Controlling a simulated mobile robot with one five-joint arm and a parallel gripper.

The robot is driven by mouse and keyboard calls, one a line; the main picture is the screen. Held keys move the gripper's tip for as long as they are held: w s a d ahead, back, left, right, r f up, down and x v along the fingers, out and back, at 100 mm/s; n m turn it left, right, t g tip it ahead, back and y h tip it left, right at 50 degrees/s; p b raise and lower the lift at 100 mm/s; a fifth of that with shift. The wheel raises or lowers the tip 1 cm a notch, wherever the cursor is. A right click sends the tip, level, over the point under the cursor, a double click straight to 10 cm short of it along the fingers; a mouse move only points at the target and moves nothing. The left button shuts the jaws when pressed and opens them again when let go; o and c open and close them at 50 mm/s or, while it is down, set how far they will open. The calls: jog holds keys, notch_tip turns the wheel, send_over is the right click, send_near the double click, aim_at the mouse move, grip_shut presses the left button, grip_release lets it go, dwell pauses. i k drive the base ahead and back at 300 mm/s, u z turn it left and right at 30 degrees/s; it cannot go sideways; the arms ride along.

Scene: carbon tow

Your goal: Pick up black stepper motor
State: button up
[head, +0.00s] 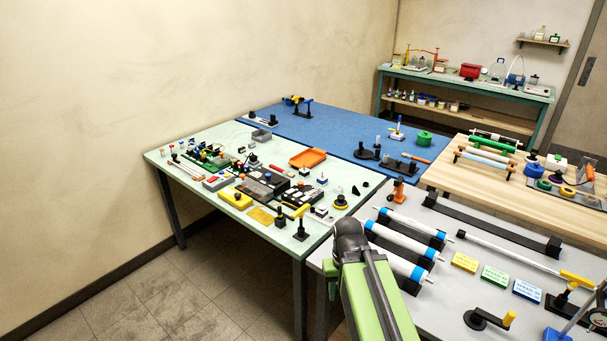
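I cannot single out the black stepper motor with certainty. Several small black parts stand on the pale green table (225,232). Other black housings lie in the middle of that table. My green arm rises from the bottom of the head view, over the edge of the grey table, and ends in a dark joint. My gripper does not show, so its state is hidden.
The grey table (470,215) at right holds white rollers with blue bands, a crank and coloured note blocks. A blue-topped table (340,125) and a wooden table (560,157) stand behind. An orange tray (307,157) sits on the pale green table. Tiled floor at lower left is clear.

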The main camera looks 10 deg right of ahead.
aim_at(304, 172)
jog(key=k, duration=1.3)
jog(key=u, duration=0.5)
jog(key=i, duration=0.75)
jog(key=u, duration=0.8)
jog(key=i, duration=1.8)
jog(key=z, duration=0.6)
jog(key=i, duration=1.2)
jog(key=z, duration=0.9)
